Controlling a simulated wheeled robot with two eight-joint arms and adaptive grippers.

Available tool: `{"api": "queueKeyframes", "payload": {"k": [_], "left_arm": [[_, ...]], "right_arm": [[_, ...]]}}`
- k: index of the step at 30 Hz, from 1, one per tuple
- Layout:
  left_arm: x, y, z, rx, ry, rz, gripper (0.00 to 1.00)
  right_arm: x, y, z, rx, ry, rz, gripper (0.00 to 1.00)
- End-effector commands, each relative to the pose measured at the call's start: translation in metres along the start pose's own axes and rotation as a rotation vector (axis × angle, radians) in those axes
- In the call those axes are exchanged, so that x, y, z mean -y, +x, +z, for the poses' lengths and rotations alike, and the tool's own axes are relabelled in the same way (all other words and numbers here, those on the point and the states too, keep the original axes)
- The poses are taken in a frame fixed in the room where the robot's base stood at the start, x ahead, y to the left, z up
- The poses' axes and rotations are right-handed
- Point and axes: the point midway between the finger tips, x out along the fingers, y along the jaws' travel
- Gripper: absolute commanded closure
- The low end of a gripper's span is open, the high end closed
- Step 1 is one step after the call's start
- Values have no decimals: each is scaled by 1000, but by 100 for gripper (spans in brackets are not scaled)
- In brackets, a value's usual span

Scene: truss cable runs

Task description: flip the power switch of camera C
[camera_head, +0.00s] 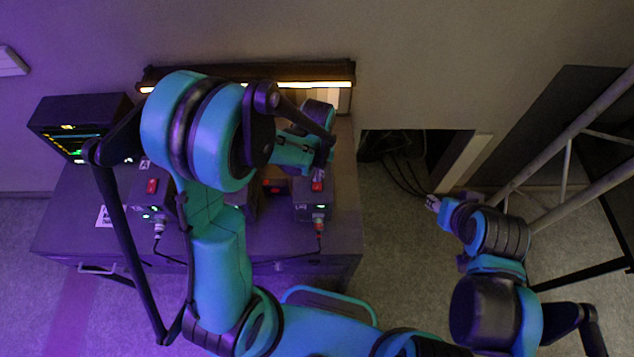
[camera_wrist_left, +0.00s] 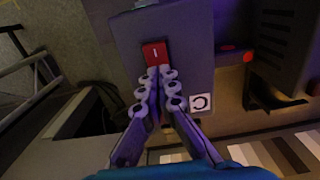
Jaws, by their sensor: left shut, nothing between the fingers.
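The camera C box (camera_wrist_left: 185,35) fills the upper middle of the left wrist view, with a square label reading C (camera_wrist_left: 200,103) at its lower right corner. Its red power switch (camera_wrist_left: 155,53) has a white mark. My left gripper (camera_wrist_left: 160,73) is shut and empty, its fingertips at the lower edge of the switch; I cannot tell whether they touch. In the head view the box (camera_head: 312,208) stands at the right of the purple cabinet top, its red switch (camera_head: 317,186) just below my left gripper (camera_head: 324,160). My right gripper (camera_head: 433,203) is away to the right; its jaw state is unclear.
Another box with a red switch (camera_head: 151,186) and label A stands at the left of the cabinet (camera_head: 75,215). My left arm hides much of the middle. A monitor (camera_head: 75,130), a lit bar (camera_head: 300,86) and metal truss tubes (camera_head: 565,165) stand around.

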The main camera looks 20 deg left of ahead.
Motion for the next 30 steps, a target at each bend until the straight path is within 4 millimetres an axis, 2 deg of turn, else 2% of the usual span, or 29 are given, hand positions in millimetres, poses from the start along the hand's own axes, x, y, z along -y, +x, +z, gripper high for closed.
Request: {"api": "queueKeyframes", "payload": {"k": [21,30], "left_arm": [[0,-62,0,0,0,0,100],[0,-67,0,0,0,0,100]], "right_arm": [[0,-35,-25,0,0,0,60],[0,-37,-26,0,0,0,60]]}}
